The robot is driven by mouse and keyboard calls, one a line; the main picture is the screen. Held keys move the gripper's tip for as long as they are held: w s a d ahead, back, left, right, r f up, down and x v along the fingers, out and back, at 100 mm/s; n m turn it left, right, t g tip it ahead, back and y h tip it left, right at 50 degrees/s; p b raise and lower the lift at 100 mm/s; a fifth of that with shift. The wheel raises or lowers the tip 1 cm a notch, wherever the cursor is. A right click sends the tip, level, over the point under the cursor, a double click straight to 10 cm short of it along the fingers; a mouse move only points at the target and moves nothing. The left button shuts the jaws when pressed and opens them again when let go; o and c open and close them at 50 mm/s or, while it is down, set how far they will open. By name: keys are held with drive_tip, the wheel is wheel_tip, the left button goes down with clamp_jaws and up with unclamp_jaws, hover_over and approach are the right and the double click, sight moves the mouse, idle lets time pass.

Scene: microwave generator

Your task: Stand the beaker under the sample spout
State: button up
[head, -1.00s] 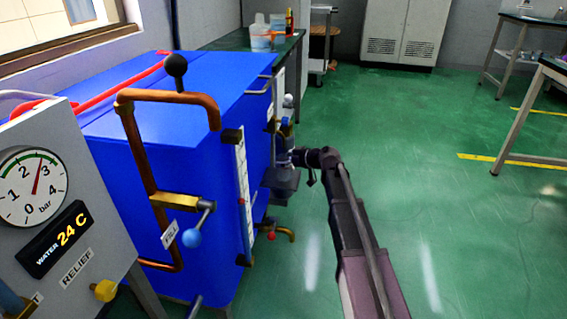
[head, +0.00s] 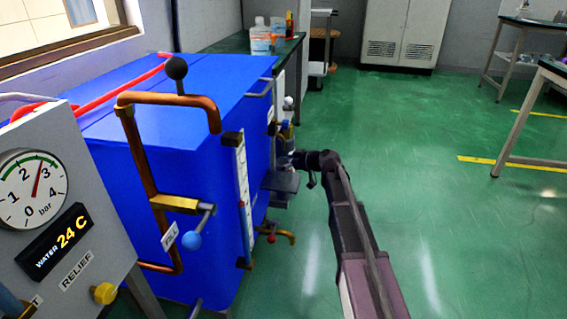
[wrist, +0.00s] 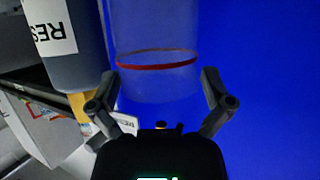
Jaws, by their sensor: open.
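A clear beaker (wrist: 157,82) with a red band stands in the wrist view, between the two spread fingers of my gripper (wrist: 162,78). The fingers are open, with visible gaps between them and the glass. In the head view my gripper (head: 290,160) is beside the right face of the blue machine (head: 195,110), just above a small dark shelf (head: 281,184). The beaker is too small and covered to make out there. I cannot clearly pick out the sample spout in either view.
In the wrist view, a dark cylinder with a printed label (wrist: 52,25) stands left of the beaker. A brass tap (head: 280,237) juts out below the shelf.

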drive_tip(key=p+v, duration=0.4)
drive_tip(key=v, duration=0.8)
idle(0.5)
drive_tip(key=s+d+f+m+g+h, duration=0.2)
drive_tip(key=s+f+m+h, duration=0.1)
drive_tip(key=s, duration=0.6)
drive_tip(key=s+d+f+m+g+h, duration=0.3)
drive_tip(key=s+f+m+h, duration=0.1)
drive_tip(key=s, duration=0.5)
drive_tip(key=s+d+f+m+g+h, duration=0.2)
drive_tip(key=s+d+f+m+h, duration=0.1)
drive_tip(key=s, duration=0.6)
drive_tip(key=shift+d+f+m+g+h, duration=0.2)
drive_tip(key=shift+f+m+g+h, duration=0.1)
drive_tip(key=shift+f+m+h, duration=0.4)
